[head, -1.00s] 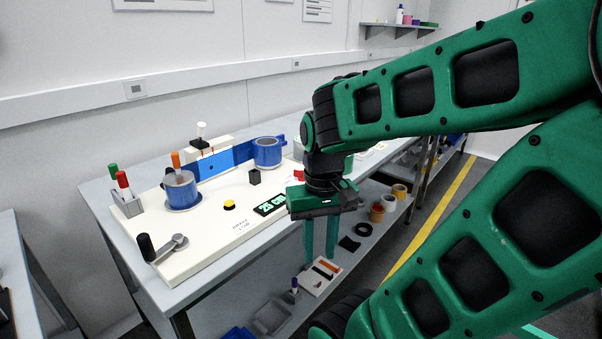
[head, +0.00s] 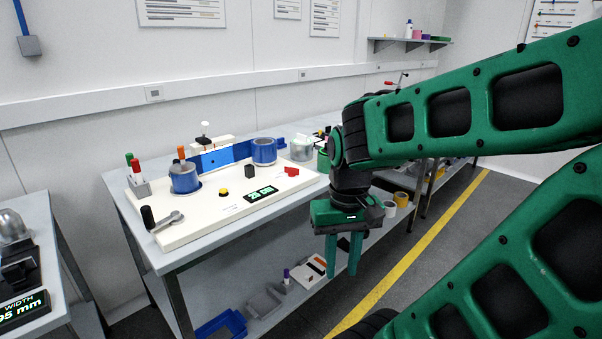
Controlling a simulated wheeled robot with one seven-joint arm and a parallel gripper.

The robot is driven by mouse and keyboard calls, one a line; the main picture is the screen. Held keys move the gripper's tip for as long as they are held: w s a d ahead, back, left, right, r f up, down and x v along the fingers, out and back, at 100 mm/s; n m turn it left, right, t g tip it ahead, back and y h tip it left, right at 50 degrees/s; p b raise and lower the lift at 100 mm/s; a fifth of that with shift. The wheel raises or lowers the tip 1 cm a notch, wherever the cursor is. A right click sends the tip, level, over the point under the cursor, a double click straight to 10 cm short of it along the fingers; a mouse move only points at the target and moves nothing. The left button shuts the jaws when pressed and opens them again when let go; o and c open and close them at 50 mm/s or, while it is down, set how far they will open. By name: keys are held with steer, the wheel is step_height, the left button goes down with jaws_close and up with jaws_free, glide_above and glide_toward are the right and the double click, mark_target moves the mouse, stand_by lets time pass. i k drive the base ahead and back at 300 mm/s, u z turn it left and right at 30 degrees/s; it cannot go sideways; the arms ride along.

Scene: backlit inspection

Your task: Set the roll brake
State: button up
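On the cream board (head: 212,222) stand a blue roll on a spindle at left (head: 185,182) and a second blue roll (head: 264,152), with a blue strip (head: 220,158) between them. A lever with a black grip (head: 148,217) and a grey arm (head: 168,221) sits at the board's front left corner. An orange-topped handle (head: 181,153) stands by the left roll. I cannot tell which part is the roll brake. My gripper (head: 342,270) points down with its two green fingers apart and empty, in front of the bench's right part, away from the board.
The board also bears a pen holder (head: 140,188), a yellow button (head: 223,194), a lit display (head: 260,194), a black block (head: 249,171) and a red piece (head: 292,171). A lower shelf holds bins (head: 222,326). Another bench (head: 50,235) stands at left.

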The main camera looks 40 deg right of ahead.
mark_target(292, 172)
steer(key=z, duration=0.45)
steer(key=i, duration=1.3)
steer(key=u, duration=0.35)
